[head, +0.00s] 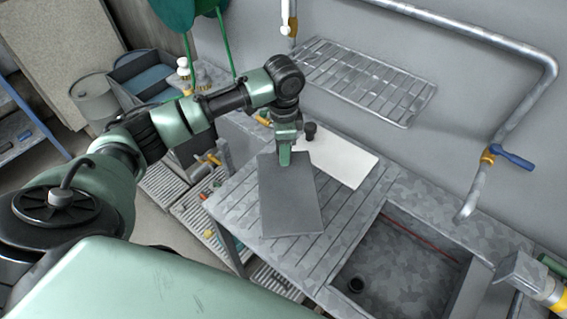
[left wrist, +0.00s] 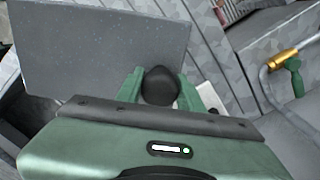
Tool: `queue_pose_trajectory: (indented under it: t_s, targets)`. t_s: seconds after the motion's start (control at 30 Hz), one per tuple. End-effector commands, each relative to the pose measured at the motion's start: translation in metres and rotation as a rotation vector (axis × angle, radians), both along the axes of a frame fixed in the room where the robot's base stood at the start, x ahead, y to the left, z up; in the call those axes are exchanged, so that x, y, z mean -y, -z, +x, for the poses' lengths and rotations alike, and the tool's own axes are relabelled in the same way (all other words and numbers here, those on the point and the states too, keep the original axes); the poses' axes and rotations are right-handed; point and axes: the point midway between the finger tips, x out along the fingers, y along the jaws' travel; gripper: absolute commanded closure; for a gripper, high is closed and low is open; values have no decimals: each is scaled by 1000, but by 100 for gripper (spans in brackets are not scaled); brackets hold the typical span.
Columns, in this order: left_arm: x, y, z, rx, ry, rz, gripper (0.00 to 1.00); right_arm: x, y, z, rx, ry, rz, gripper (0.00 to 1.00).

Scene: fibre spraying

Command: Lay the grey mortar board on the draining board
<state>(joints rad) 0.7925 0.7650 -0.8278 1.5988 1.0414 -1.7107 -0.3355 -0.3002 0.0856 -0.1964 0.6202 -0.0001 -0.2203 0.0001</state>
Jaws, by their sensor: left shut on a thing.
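The grey mortar board (head: 288,200) is a flat dark-grey slab over the left part of the ribbed draining board (head: 345,225), left of the sink. My left gripper (head: 285,158) is shut on it at its far edge. In the left wrist view the mortar board (left wrist: 95,45) fills the upper left, and a dark round knob (left wrist: 160,86) sits between the fingers of my left gripper (left wrist: 160,80). I cannot tell whether the board touches the draining board.
A white sheet (head: 345,160) lies on the draining board behind the mortar board. The sink (head: 400,265) opens to the right. A wire rack (head: 365,82) and a pipe with a blue-handled valve (head: 510,158) are on the wall. Shelves with clutter stand at the left.

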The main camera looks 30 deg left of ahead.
Motion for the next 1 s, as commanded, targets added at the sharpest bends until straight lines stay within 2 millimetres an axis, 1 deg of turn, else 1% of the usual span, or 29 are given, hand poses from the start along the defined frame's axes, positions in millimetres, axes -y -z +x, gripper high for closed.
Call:
queue_pose_trajectory:
  t_s: [0.03, 0.1, 0.27, 0.53, 0.63, 0.9, 0.93, 0.97, 1.0]
  targets:
    - [0, 8, -1, -4, 0, 0, 100, 0, -4, 0, 0, 0, 0, 45]
    - [0, 19, 0, -1, 0, -1, 100, 0, -6, 0, 0, -1, 0, 45]
    - [1, 32, 0, 1, 0, -1, 100, -1, -7, 0, 0, -2, 2, 45]
    - [1, 68, 0, 0, 1, -1, 100, -7, -14, -1, -1, -2, 8, 45]
    - [1, 72, 0, 2, 1, -1, 100, -9, -14, -1, 0, -2, 11, 45]
    - [1, 74, 0, 2, 1, -1, 100, -11, -14, -1, -1, -1, 13, 45]
    - [0, 75, 0, 1, 1, 0, 60, -11, -14, 0, -1, -1, 12, 45]
    - [0, 74, 0, 1, 1, 0, 52, -10, -14, 0, -1, -1, 12, 45]
    - [0, 74, 0, 1, 1, 0, 41, -10, -14, 0, -1, -2, 12, 45]
